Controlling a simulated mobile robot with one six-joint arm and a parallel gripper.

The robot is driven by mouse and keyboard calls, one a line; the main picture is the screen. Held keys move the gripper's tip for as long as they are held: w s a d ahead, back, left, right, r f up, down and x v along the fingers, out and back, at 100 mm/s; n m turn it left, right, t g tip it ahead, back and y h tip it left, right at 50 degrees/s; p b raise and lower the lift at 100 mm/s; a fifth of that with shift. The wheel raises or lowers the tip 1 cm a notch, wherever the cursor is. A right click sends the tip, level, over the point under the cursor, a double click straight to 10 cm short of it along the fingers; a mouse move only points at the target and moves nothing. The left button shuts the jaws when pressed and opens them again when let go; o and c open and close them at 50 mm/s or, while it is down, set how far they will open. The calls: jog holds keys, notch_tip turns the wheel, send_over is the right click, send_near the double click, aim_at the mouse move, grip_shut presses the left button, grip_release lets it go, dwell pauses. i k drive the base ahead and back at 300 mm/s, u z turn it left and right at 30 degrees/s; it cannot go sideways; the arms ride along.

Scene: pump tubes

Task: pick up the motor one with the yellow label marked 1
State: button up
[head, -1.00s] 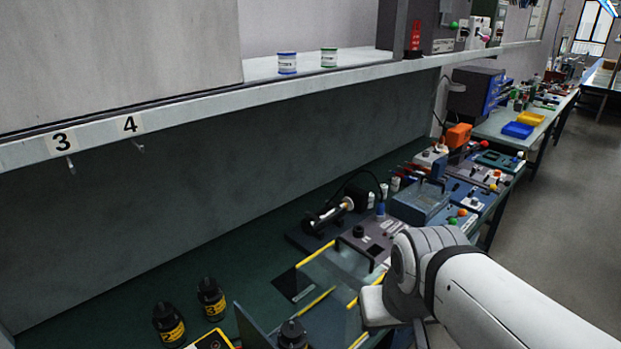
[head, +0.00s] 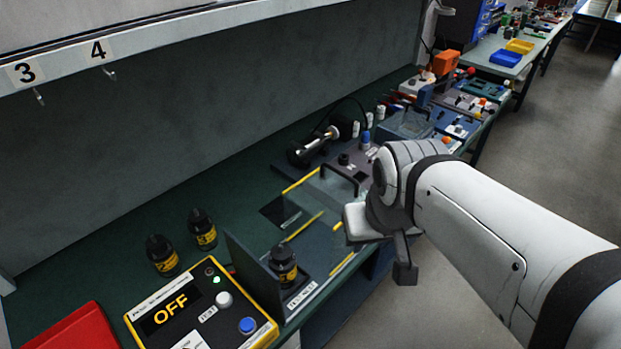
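Three dark motors with yellow labels show in the head view. Two stand upright side by side on the green bench: a left motor (head: 162,255) and a right motor (head: 202,229). A third motor (head: 284,265) stands in the test fixture behind a clear panel. The marks on their labels are too small to read, so I cannot tell which is 1. My gripper (head: 404,272) is at the end of my white arm, right of the fixture and apart from all three motors. I cannot make out its finger gap.
A yellow-edged control box (head: 200,308) reading OFF stands at the front, with a red case (head: 72,330) to its left. A dark upright plate (head: 262,287) stands beside the third motor. A shelf edge (head: 140,45) with hooks under 3 and 4 overhangs the bench. Open green bench lies behind the motors.

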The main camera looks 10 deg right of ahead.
aim_at(282, 261)
jog(key=z, duration=0.8)
jog(key=k, duration=1.25)
jog(key=u, duration=0.5)
jog(key=i, duration=1)
jog(key=u, duration=0.05)
